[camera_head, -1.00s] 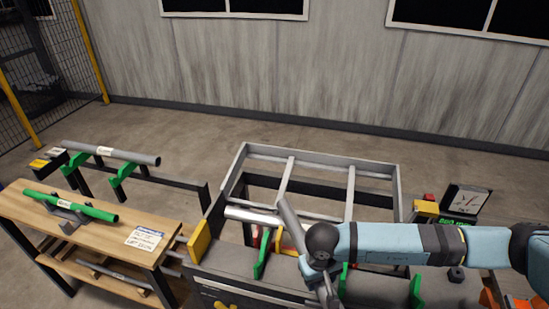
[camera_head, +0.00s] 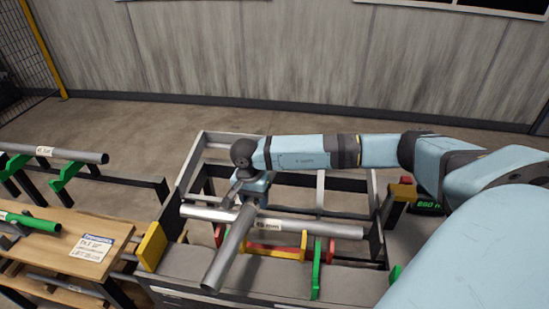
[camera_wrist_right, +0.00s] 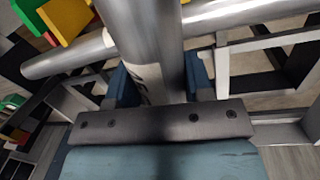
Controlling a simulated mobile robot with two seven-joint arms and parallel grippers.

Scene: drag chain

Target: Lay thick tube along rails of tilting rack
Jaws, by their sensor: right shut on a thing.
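My right gripper (camera_head: 250,197) is shut on a thick grey tube (camera_head: 228,250). In the head view this tube slants from the gripper toward the lower left and crosses in front of a long silver tube with a label (camera_head: 310,229). The silver tube lies crosswise over the front part of the tilting rack (camera_head: 190,165), a grey metal frame. The right wrist view shows the held tube (camera_wrist_right: 147,40) between my blue fingers (camera_wrist_right: 160,88), with the silver tube (camera_wrist_right: 70,55) crossing behind it. I cannot tell whether the two tubes touch. My left gripper is not in view.
Green (camera_head: 316,270), red and yellow supports stand at the rack's front. A yellow plate (camera_head: 151,246) is at its left corner.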

